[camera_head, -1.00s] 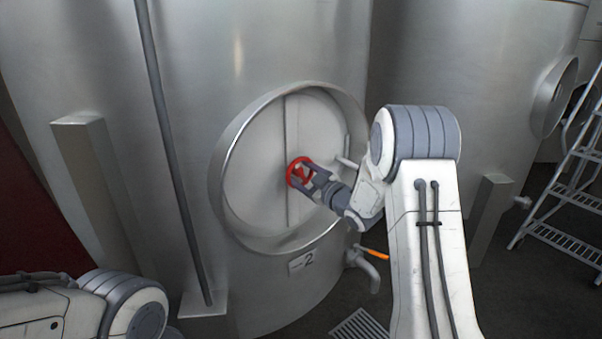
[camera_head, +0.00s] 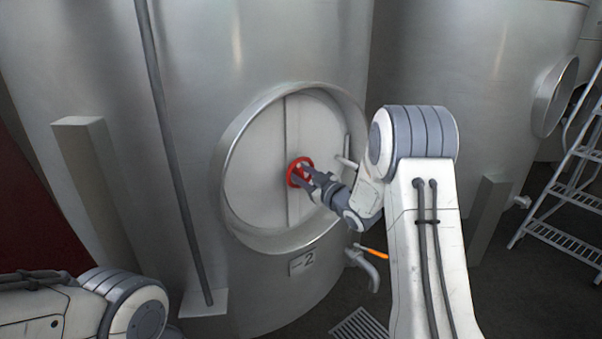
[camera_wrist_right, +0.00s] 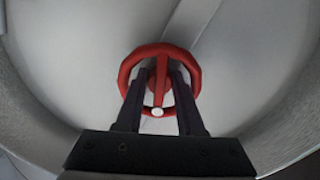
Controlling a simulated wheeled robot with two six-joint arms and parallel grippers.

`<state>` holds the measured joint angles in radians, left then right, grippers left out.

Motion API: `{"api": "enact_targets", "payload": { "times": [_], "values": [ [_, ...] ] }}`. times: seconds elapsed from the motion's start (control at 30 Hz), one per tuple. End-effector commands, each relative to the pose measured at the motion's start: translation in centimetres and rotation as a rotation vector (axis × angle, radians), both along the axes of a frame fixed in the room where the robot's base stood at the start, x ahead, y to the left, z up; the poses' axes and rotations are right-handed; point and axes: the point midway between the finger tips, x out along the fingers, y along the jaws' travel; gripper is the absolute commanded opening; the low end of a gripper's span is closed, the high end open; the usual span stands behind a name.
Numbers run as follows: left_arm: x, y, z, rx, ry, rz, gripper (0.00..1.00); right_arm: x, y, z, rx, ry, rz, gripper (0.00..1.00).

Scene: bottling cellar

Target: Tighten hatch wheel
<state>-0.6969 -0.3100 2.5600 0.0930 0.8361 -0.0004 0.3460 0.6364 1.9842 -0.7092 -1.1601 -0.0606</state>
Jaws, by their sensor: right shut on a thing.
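The red hatch wheel (camera_head: 293,179) sits at the middle of the round hatch door (camera_head: 255,175) on the steel tank. In the right wrist view the wheel (camera_wrist_right: 194,70) shows as a red ring with spokes and a small pale knob on the near spoke. My right gripper (camera_head: 304,176) reaches it from the right, and in the wrist view its two dark fingers (camera_wrist_right: 161,80) lie on either side of the near spoke, shut on the wheel. My left gripper is out of view; only part of my left arm shows at the lower left.
A raised steel rim (camera_head: 226,140) surrounds the door. A door handle (camera_head: 346,162) is just right of the wheel. Below are a number 2 plate (camera_head: 302,262) and a tap with an orange lever (camera_head: 374,253). A metal ladder (camera_head: 560,190) stands at the right.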

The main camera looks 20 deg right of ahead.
Motion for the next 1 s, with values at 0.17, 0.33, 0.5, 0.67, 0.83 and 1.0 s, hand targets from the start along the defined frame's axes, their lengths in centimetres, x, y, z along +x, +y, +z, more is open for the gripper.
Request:
{"api": "enact_targets", "payload": {
  "times": [0.17, 0.33, 0.5, 0.67, 0.83, 1.0],
  "values": [
    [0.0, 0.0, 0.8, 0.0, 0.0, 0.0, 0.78, 0.0, 0.0, 0.2, 0.142, 0.043, 0.0, 0.0],
    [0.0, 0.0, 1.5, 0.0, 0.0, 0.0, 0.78, 0.0, 0.0, 0.2, 0.296, 0.091, 0.0, 0.0],
    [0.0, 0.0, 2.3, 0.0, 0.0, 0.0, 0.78, 0.0, 0.1, 0.2, 0.452, 0.137, 0.001, 0.0],
    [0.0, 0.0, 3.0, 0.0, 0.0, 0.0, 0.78, 0.0, 0.1, 0.2, 0.596, 0.181, -0.001, 0.0],
    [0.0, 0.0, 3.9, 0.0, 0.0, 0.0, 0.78, 0.0, 0.1, 0.2, 0.751, 0.228, -0.001, 0.0],
    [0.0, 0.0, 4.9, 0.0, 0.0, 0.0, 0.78, 0.0, 0.1, 0.2, 0.906, 0.275, -0.002, 0.0]
  ]
}}
